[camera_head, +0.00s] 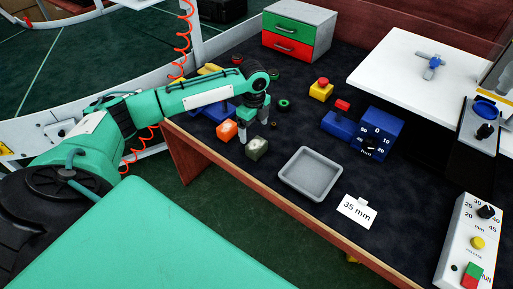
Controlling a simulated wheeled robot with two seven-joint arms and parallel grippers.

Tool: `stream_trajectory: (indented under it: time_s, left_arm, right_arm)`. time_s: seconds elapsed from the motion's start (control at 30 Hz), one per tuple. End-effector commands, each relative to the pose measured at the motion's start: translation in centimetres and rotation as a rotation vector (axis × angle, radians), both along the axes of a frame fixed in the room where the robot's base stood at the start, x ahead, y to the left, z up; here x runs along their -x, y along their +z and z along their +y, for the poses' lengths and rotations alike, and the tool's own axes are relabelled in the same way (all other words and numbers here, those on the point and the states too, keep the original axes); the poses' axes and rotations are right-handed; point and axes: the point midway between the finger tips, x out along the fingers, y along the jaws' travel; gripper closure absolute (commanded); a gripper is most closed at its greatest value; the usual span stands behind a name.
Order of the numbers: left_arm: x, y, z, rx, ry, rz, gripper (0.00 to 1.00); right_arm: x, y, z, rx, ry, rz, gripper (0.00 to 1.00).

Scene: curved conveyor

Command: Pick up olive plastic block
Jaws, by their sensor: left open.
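The olive plastic block (257,149) is a small dark olive cube with a marking on its top. It sits on the dark table mat near the front edge, left of the grey tray. My left gripper (256,121) points down just behind and above the block, with its fingers apart. Nothing shows between the fingers, and the block looks outside them from this view. My right gripper is not in view.
An orange block (227,131) sits close to the left of the olive block. The empty grey tray (310,174) lies to the right, with a "35 mm" card (357,212) beside it.

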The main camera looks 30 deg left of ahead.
Motion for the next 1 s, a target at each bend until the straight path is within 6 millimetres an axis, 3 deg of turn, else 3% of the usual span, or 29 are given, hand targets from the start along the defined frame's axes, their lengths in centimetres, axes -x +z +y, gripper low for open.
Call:
stream_trajectory:
  time_s: [0.1,0.37,0.7,0.97,1.0]
  left_arm:
    - [0.0,-2.2,-0.1,0.001,0.001,0.003,0.11]
    - [0.0,-4.2,-0.2,0.000,0.001,0.001,0.11]
    - [-0.3,-8.7,-0.8,0.000,0.000,0.001,0.11]
    - [-0.3,-9.1,-0.8,0.000,0.000,0.000,0.11]
    - [-0.3,-9.1,-0.8,-0.001,0.000,0.000,0.15]
  right_arm:
    - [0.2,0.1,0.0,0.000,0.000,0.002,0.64]
    - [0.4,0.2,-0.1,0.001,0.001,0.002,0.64]
    - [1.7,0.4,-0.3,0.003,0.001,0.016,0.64]
    - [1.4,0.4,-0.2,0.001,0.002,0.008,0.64]
    - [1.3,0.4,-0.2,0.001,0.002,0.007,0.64]
